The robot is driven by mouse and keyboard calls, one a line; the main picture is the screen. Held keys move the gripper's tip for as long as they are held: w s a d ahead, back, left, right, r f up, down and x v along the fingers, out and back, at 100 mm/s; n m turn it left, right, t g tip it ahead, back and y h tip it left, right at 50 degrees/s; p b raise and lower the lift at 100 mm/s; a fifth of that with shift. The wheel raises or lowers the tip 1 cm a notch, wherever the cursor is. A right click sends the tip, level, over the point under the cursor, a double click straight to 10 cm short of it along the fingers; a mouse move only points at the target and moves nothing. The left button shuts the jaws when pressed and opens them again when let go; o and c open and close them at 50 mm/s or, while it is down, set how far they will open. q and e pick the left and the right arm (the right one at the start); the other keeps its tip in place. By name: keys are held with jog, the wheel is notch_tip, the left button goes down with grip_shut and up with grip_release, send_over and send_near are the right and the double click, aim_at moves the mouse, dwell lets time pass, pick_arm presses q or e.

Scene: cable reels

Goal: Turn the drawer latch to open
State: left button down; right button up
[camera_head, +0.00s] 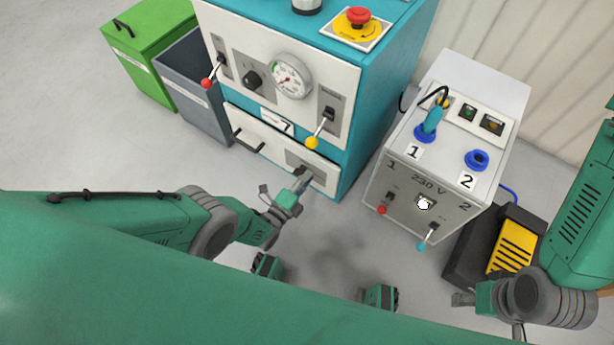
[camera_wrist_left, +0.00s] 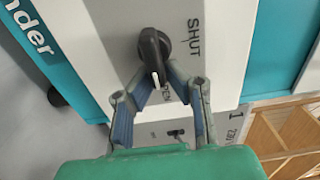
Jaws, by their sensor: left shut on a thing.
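The drawer latch, a black knob (camera_wrist_left: 154,52), sits on the pale drawer front (camera_wrist_left: 100,40) in the left wrist view. The word SHUT (camera_wrist_left: 195,38) is printed to its right, and a partly hidden word, apparently OPEN, is below it. My left gripper (camera_wrist_left: 165,85) is shut on the latch's lower end, its blue-lined fingers on either side. In the head view my left gripper (camera_head: 301,182) is at the right end of the drawer front (camera_head: 268,143); the latch there is mostly hidden. The drawer looks closed. My right gripper (camera_head: 463,299) is at the lower right, away from the cabinet; its jaws are unclear.
The teal cabinet (camera_head: 362,100) carries a gauge (camera_head: 292,76), red and yellow levers and a red button (camera_head: 358,16). A 230 V box (camera_head: 412,185) stands to its right, near a black-and-yellow case (camera_head: 510,248). Green (camera_head: 150,40) and grey (camera_head: 200,95) bins stand left. Floor before the drawer is clear.

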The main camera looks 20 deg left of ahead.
aim_at(308, 155)
pick_arm(q)
jog(key=shift+a+f, duration=0.25)
jog(key=shift+a, duration=0.3)
jog(key=c, duration=1.6)
grip_release()
jog(key=shift+w+d+r, duration=0.1)
jog(key=shift+d+r, duration=0.05)
jog(key=shift+d, duration=0.05)
jog(key=shift+r, duration=0.1)
jog(key=shift+d+r, duration=0.1)
jog(key=shift+r, duration=0.7)
jog(key=r, duration=0.6)
jog(key=shift+a+r, duration=0.35)
jog(key=shift+r, duration=0.05)
jog(key=shift+d+r, duration=0.1)
jog(key=shift+r, duration=0.45)
